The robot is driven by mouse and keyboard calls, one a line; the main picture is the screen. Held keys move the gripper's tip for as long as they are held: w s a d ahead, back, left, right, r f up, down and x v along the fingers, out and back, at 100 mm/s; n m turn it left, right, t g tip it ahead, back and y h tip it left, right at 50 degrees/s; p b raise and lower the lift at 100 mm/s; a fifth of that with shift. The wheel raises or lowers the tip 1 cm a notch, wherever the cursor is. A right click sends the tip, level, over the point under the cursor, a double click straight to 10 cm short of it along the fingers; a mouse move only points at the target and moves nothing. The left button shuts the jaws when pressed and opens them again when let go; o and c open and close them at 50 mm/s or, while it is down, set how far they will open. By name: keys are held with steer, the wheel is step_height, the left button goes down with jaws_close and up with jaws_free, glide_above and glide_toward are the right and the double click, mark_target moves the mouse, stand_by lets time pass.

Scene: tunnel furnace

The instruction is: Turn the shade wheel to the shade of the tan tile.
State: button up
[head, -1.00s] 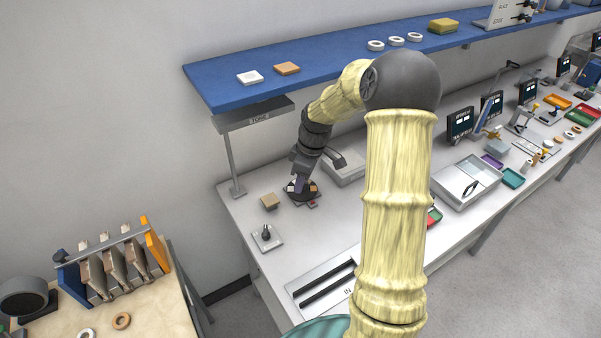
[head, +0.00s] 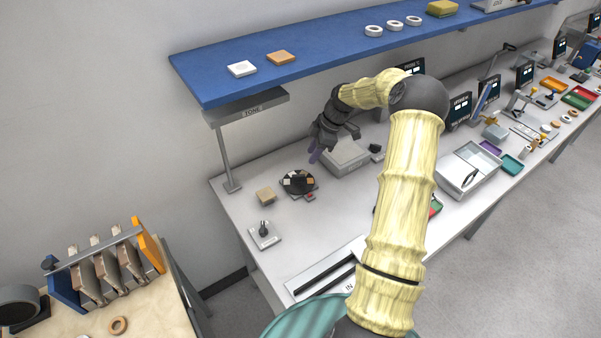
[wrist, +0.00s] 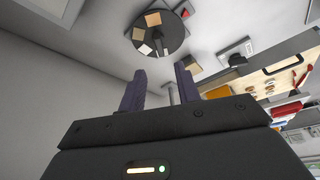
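The shade wheel (head: 299,182) is a dark disc with several coloured patches, on the white bench under the tone lamp. In the wrist view the wheel (wrist: 160,34) shows white, tan, orange and dark patches, with a red piece at its edge. The tan tile (head: 265,194) lies left of the wheel on the bench; it also shows in the wrist view (wrist: 236,60). My gripper (head: 314,157) is above and behind the wheel, apart from it. In the wrist view its two purple fingers (wrist: 160,82) are spread with nothing between them.
The TONE lamp (head: 246,108) stands on a post at the bench's left end. A grey box (head: 346,158) sits right of the wheel. A small plate with a knob (head: 264,234) lies in front.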

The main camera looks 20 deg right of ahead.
mark_target(299, 175)
steer(key=p+x, duration=0.2)
steer(key=x, duration=0.8)
steer(key=shift+w+a+f, duration=0.1)
steer(key=shift+w+f, duration=0.1)
jaws_close()
